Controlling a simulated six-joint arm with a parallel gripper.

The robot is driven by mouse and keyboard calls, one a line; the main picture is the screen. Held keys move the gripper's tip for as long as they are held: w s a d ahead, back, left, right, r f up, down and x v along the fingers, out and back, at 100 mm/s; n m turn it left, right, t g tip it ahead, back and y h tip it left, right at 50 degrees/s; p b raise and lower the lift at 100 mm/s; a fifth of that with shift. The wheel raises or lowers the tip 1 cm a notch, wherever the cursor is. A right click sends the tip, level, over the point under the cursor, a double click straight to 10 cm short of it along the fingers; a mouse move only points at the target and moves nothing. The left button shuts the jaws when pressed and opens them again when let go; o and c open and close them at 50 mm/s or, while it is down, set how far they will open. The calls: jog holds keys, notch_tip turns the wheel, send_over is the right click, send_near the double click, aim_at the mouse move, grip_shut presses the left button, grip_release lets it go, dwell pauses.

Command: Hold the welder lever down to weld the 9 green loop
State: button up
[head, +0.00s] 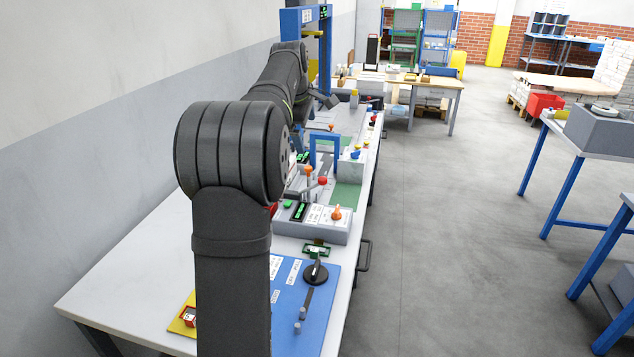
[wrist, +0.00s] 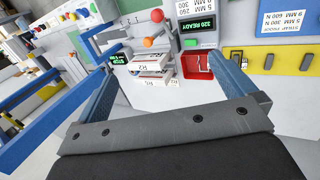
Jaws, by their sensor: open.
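In the wrist view, a grey device with a lit "320 READY" display (wrist: 193,39) stands ahead of my gripper (wrist: 168,67). A red ball knob (wrist: 157,15) and an orange ball knob (wrist: 148,42) are left of the display. I cannot tell which knob belongs to the welder lever. My gripper's blue fingers are spread apart, with nothing visible held between them. In the head view, a red ball knob (head: 322,181) shows among the bench devices; my arm hides part of this area. I cannot make out a green loop clearly.
A red tray (wrist: 183,67) and white labelled pieces (wrist: 153,65) lie beyond the fingers. A second lit display (wrist: 117,59) is to the left. In the head view, a grey box with an orange knob (head: 336,213) and a blue arch (head: 325,138) stand on the bench.

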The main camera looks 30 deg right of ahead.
jog(key=shift+v, duration=0.85)
jog(key=shift+f, duration=0.1)
